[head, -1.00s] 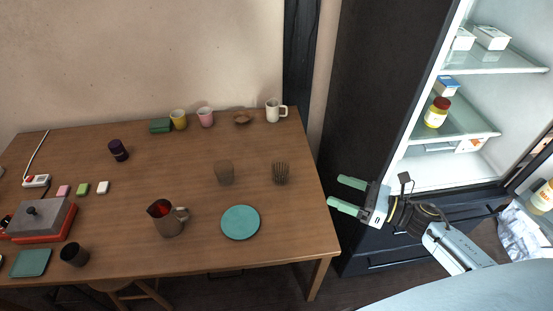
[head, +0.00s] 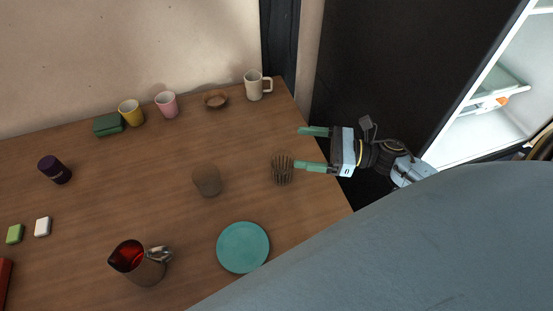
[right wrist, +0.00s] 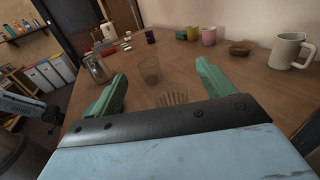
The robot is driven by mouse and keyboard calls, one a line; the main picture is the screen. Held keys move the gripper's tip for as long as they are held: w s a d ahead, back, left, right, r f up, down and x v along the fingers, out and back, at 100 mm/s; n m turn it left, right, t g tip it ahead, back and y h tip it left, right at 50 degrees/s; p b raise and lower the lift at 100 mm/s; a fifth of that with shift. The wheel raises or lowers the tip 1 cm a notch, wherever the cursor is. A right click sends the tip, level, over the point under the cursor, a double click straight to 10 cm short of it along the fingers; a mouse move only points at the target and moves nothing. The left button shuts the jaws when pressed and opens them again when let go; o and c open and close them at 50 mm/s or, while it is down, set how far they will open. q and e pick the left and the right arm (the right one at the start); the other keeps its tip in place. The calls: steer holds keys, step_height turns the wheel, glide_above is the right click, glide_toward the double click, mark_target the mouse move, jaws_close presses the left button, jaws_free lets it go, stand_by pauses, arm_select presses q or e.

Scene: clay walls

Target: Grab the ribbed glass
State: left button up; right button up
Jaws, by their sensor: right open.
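The ribbed glass (head: 281,171) stands upright on the wooden table near its right edge. My right gripper (head: 300,148) is open and empty, reaching in from the right. In the head view its lower fingertip meets the glass's right side in the picture; I cannot tell if they touch. In the right wrist view the ribbed glass (right wrist: 172,98) shows low between the two green fingers (right wrist: 161,72), its lower part hidden by the gripper body. My left gripper is not in view.
A plain see-through glass (head: 207,181) stands left of the ribbed one. A teal plate (head: 243,247) and a pitcher (head: 138,266) are nearer. A cream mug (head: 254,86), brown bowl (head: 215,100) and pink cup (head: 167,104) stand at the back. An open fridge (head: 500,110) is at the right.

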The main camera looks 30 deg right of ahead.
steer(key=b, duration=0.5)
glide_toward(272, 163)
steer(key=shift+w+a+r, duration=0.5)
steer(key=shift+a+r, duration=0.05)
steer(key=shift+r, duration=0.05)
steer(key=shift+f+b, duration=0.55)
steer(key=shift+b, duration=0.2)
steer(key=x, duration=0.7)
steer(key=shift+w+a+f, duration=0.2)
steer(key=shift+w, duration=0.05)
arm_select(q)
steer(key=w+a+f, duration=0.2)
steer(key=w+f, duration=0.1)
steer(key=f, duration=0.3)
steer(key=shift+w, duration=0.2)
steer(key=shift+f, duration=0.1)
arm_select(e)
steer(key=c, duration=1.1)
steer(key=shift+r, duration=0.1)
steer(key=shift+c, duration=0.2)
